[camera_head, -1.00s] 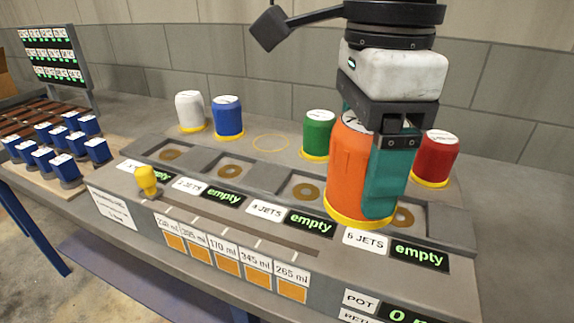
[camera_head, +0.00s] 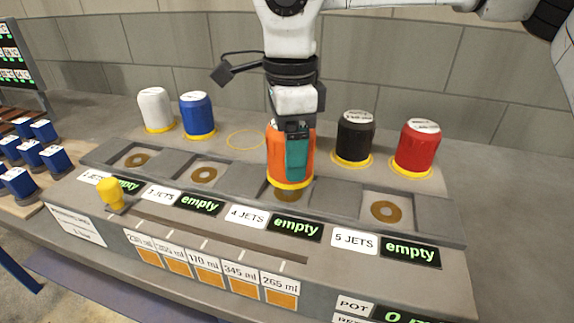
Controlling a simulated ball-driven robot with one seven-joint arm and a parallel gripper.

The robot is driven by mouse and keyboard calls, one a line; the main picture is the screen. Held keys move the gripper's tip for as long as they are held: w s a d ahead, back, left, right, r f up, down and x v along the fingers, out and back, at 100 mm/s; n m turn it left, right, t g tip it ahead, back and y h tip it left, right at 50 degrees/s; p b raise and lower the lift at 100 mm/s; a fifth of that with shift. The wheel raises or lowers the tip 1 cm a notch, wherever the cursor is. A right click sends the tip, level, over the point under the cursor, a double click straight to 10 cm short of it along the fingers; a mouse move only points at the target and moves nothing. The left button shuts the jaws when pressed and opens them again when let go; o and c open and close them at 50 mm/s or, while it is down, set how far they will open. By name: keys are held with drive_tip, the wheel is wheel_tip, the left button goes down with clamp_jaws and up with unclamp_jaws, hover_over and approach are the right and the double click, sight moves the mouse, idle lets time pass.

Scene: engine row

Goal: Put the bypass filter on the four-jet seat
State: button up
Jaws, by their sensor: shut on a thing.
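My gripper (camera_head: 296,165) is shut on an orange filter (camera_head: 276,160) with a yellow base ring, held upright. The filter's top label is hidden, so I cannot read whether it is the bypass filter. It hangs over the four-jet seat (camera_head: 290,196), the third recess from the left, and covers its back part. The front of that seat's brass ring shows just below the filter. The "4 JETS" label (camera_head: 247,216) has an "empty" display (camera_head: 295,228) beside it. Whether the filter touches the seat is unclear.
White (camera_head: 154,108), blue (camera_head: 197,114), black (camera_head: 355,135) and red (camera_head: 417,146) filters stand behind the seats. A bare yellow ring (camera_head: 246,140) lies between blue and orange. The five-jet seat (camera_head: 386,211) is empty. A yellow knob (camera_head: 110,193) stands at the front left.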

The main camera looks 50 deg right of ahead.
drive_tip(key=shift+w+d+f, duration=0.3)
drive_tip(key=shift+w+f, duration=0.15)
drive_tip(key=shift+f, duration=0.2)
drive_tip(key=shift+w+d+f, duration=0.1)
drive_tip(key=shift+f, duration=1.55)
drive_tip(key=shift+f, duration=0.1)
drive_tip(key=shift+f, duration=0.15)
drive_tip(key=o, duration=1.3)
drive_tip(key=shift+o, duration=0.2)
wheel_tip(320, 180, up, 12)
drive_tip(key=shift+r+p, duration=0.25)
drive_tip(key=shift+p, duration=0.05)
